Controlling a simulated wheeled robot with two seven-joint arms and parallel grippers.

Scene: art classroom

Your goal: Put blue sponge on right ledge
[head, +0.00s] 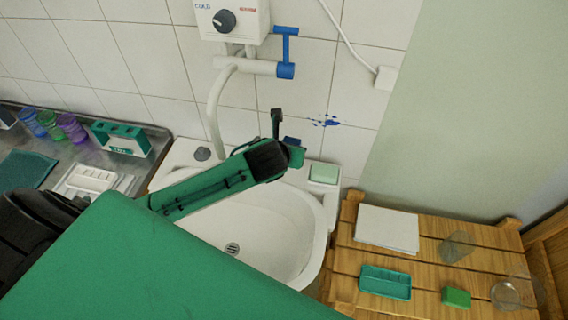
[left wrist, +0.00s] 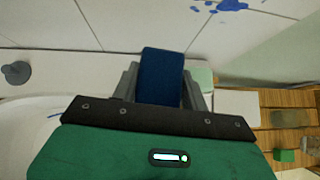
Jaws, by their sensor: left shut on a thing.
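The blue sponge (left wrist: 161,77) is between the fingers of my left gripper (left wrist: 160,88), which is shut on it. In the head view only a small dark blue part of the sponge (head: 292,141) shows beyond my left gripper (head: 283,138). The gripper is over the back rim of the white sink (head: 271,238), near the wall. I cannot tell whether the sponge touches the sink. My right gripper is not in view.
A pale green block (head: 324,173) sits on the back of the right ledge. A faucet (head: 214,110) stands left of the gripper. A slatted wooden table (head: 429,262) at right holds paper (head: 387,228), a green tray (head: 385,282) and glasses. Cups stand at far left.

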